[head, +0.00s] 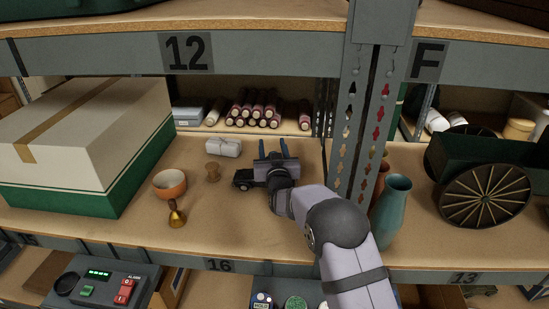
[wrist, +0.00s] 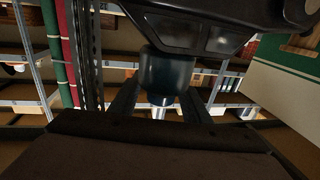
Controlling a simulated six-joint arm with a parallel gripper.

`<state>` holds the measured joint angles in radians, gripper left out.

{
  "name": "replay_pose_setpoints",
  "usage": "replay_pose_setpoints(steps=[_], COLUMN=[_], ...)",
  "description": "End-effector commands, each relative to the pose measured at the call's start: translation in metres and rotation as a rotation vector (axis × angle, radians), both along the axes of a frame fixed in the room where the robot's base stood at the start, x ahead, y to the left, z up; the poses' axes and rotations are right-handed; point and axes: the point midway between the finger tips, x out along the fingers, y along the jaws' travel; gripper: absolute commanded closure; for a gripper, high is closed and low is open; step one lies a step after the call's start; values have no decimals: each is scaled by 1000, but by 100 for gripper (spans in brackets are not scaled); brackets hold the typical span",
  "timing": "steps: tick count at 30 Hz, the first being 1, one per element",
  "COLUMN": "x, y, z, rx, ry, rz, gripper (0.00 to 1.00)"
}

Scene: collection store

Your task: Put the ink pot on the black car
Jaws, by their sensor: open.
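The black car (head: 243,180) stands on the shelf, left of my gripper (head: 273,150). The wrist view appears upside down, and there the car (wrist: 225,25) fills the top right. The ink pot (wrist: 167,75) is a dark, rounded pot with a pale, narrow end. It shows between the two fingers of my gripper (wrist: 158,108) in the wrist view, with its base end against the car in the picture. I cannot tell whether it rests on the car. My gripper is open around the pot. In the head view I cannot make out the pot.
A large green and white box (head: 75,150) fills the left. A shelf post (head: 362,130) and teal vase (head: 392,208) stand close on the right.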

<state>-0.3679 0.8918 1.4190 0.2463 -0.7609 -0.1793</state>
Motion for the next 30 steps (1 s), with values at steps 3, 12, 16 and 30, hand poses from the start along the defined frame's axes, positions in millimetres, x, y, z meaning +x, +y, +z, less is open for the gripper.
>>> replay_pose_setpoints(steps=[3, 12, 16, 30], x=[-6, -40, -59, -112], y=[-1, -7, -11, -22], z=[0, 0, 0, 0], rx=[0, 0, 0, 0], ry=[2, 1, 1, 0], rz=[0, 1, 1, 1], gripper=[57, 57, 57, 57])
